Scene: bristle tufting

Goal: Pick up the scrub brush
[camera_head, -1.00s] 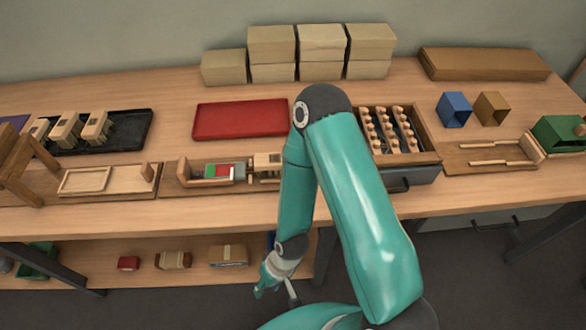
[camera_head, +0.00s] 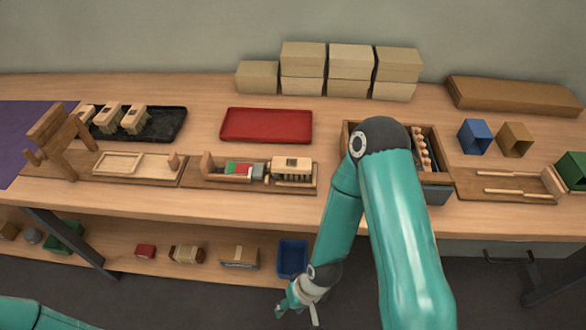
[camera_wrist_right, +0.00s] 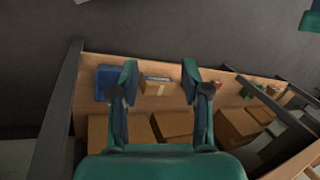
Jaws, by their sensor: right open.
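I cannot tell for sure which brush is the scrub brush. A wooden block with bristles (camera_head: 292,168) sits at the right end of a wooden fixture board (camera_head: 215,184) on the bench. Several similar bristled blocks (camera_head: 108,116) stand in a black tray (camera_head: 165,127). On the lower shelf lie a banded, brush-like piece (camera_head: 186,253) and a banded block (camera_head: 240,257). My right gripper (camera_head: 297,305) is open and empty, low in front of the shelf. In the right wrist view, the banded block (camera_wrist_right: 157,86) shows beyond and between its fingers, apart from them. My left gripper is out of view.
A blue bin (camera_head: 292,258) and a red block (camera_head: 145,251) are on the lower shelf (camera_head: 215,275). A red tray (camera_head: 267,125) lies on the bench above. A dark table leg (camera_head: 65,247) stands at the left. The floor in front is clear.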

